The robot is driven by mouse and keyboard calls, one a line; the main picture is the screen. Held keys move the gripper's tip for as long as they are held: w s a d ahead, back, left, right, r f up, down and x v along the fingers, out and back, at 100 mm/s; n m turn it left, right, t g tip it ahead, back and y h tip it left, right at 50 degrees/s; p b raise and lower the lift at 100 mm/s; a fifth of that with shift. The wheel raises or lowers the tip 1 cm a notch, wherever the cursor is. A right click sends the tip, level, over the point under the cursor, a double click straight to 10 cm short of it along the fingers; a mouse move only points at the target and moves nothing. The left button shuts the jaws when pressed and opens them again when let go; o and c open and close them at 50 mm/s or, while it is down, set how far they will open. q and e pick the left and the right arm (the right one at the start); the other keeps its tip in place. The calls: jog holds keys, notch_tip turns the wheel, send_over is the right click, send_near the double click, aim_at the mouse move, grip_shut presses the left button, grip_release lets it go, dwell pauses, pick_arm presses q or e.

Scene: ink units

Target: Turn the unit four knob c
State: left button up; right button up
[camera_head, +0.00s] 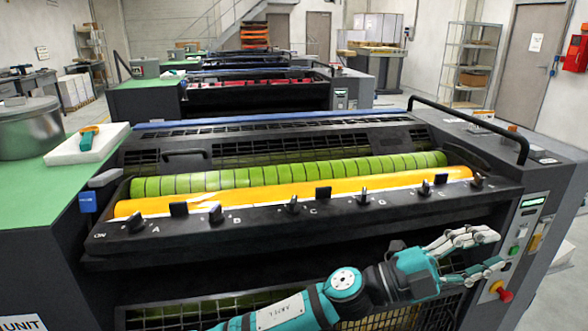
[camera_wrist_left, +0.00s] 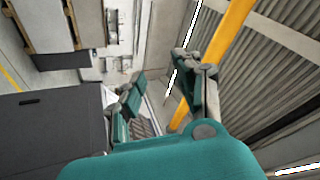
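I cannot tell which belongs to C. My left gripper (camera_head: 497,250) is open and empty, with its fingers spread, in front of the machine's right end. It is below and right of the knobs, apart from them. Its open fingers also show in the left wrist view (camera_wrist_left: 160,88), with nothing between them. My right gripper is not in view.
A control panel (camera_head: 523,232) with buttons and a red emergency knob (camera_head: 503,293) is close to my left gripper. A black handrail (camera_head: 470,118) rises at the machine's right. Yellow (camera_head: 300,190) and green rollers lie behind the knobs. A "UNIT" sign (camera_head: 22,324) is cut off.

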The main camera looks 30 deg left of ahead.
pick_arm(q)
notch_tip(320, 180, up, 3)
jog(key=s+d+m+g+p, duration=0.1)
jog(key=d+m+g+p, duration=0.1)
jog(key=m+g, duration=0.4)
notch_tip(320, 180, up, 12)
jog(key=g+y+p, duration=0.6)
jog(key=y+p, duration=0.4)
jog(key=y, duration=1)
send_over(294, 198)
jog(key=shift+m, duration=0.3)
notch_tip(294, 198, down, 17)
jog(key=shift+r+p, duration=0.15)
jog(key=shift+p, duration=0.4)
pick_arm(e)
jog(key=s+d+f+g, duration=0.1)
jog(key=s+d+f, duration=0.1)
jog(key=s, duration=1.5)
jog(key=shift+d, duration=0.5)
pick_arm(q)
jog(key=shift+c, duration=0.3)
grip_shut()
